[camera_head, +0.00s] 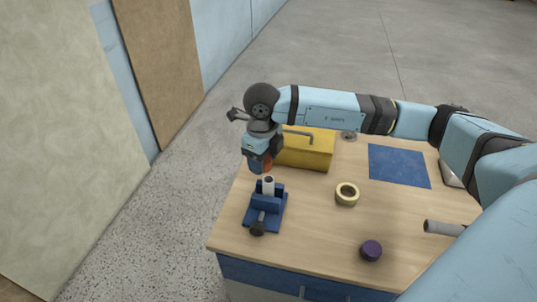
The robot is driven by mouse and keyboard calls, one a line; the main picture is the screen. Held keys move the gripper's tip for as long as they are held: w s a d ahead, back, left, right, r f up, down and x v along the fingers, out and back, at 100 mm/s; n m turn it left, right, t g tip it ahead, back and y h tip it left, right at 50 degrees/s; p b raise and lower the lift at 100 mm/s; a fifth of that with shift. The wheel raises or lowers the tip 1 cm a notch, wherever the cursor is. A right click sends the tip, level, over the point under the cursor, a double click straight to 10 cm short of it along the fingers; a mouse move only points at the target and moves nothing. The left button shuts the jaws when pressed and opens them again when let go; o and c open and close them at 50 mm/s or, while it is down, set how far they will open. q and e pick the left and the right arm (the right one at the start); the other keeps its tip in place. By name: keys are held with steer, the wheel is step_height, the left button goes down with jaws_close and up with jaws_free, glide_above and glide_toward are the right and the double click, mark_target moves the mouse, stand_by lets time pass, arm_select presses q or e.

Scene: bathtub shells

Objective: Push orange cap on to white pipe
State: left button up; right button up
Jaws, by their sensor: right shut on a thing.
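The white pipe (268,186) stands upright in a blue vise (266,205) near the left edge of the workbench. My right gripper (260,165) points down just above the pipe's top. It is shut on the orange cap (267,166), which shows partly between and beside the fingers. The cap is at or very near the pipe's top; I cannot tell whether they touch. My left gripper is not in view.
A yellow toolbox (310,150) stands behind the vise, close to my right gripper. A yellow tape roll (347,194), a purple round piece (371,250), a blue mat (399,166) and a grey tube (443,228) lie on the wooden bench top (310,235).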

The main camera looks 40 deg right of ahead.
mark_target(269, 179)
steer(key=m, duration=0.3)
steer(key=s+m, duration=0.1)
steer(key=shift+d+r+m, duration=0.3)
steer(key=shift+d, duration=0.1)
steer(key=shift+s+f+m, duration=0.1)
steer(key=shift+m, duration=0.2)
steer(key=shift+f+b, duration=0.45)
steer(key=shift+f, duration=0.95)
steer(key=shift+f+b, duration=0.35)
steer(key=shift+f, duration=0.1)
steer(key=shift+f+b, duration=0.35)
steer(key=shift+f, duration=0.05)
steer(key=shift+b, duration=0.35)
steer(key=shift+f+b, duration=1.05)
steer(key=shift+b, duration=0.05)
